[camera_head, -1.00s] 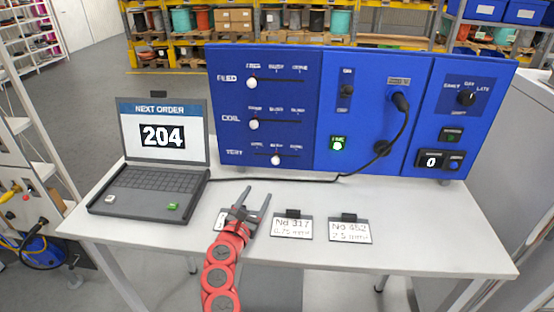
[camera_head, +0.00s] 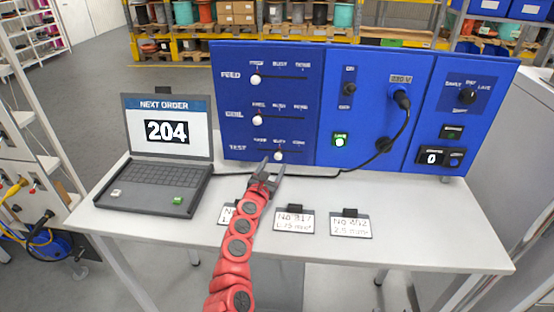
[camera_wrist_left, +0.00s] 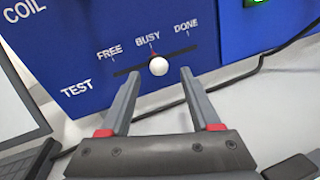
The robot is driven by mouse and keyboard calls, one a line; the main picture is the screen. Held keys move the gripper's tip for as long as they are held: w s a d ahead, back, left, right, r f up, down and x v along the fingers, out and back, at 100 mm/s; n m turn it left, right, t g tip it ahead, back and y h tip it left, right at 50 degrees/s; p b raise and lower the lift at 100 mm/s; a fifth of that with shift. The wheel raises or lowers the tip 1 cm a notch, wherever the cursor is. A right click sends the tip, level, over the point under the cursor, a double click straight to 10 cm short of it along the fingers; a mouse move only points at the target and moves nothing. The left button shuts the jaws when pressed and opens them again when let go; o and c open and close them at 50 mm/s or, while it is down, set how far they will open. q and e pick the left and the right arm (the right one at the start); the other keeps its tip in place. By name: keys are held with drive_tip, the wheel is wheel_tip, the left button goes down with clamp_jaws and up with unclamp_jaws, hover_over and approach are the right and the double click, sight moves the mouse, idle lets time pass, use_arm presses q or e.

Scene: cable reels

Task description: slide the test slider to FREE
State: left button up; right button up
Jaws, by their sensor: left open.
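The test slider's white knob (camera_head: 278,156) sits on the bottom track of the blue panel (camera_head: 340,70). In the left wrist view the knob (camera_wrist_left: 158,66) stands under the BUSY mark, between FREE on the left and DONE on the right. My left gripper (camera_head: 272,164) is open, just in front of and below the knob. In the left wrist view its two fingers (camera_wrist_left: 156,80) point at the panel, one on each side of the knob's line, with nothing between them. Whether the fingertips reach the knob's depth is hard to tell. My right gripper is not in view.
The FEED knob (camera_head: 256,79) and COIL knob (camera_head: 257,120) sit above on the same panel, both toward the left. A laptop (camera_head: 160,150) reading 204 stands left. Cards (camera_head: 294,220) lie on the table (camera_head: 420,245) in front. A black cable runs along the panel's base.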

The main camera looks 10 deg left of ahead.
sight(277, 158)
use_arm(q)
drive_tip(key=w, duration=0.1)
drive_tip(key=w+b, duration=0.1)
drive_tip(key=shift+w+d+f, duration=0.15)
drive_tip(key=shift+w+d, duration=0.15)
drive_tip(key=shift+d, duration=0.05)
drive_tip(key=shift+w+b, duration=0.3)
drive_tip(key=shift+w, duration=0.5)
clamp_jaws()
idle(0.8)
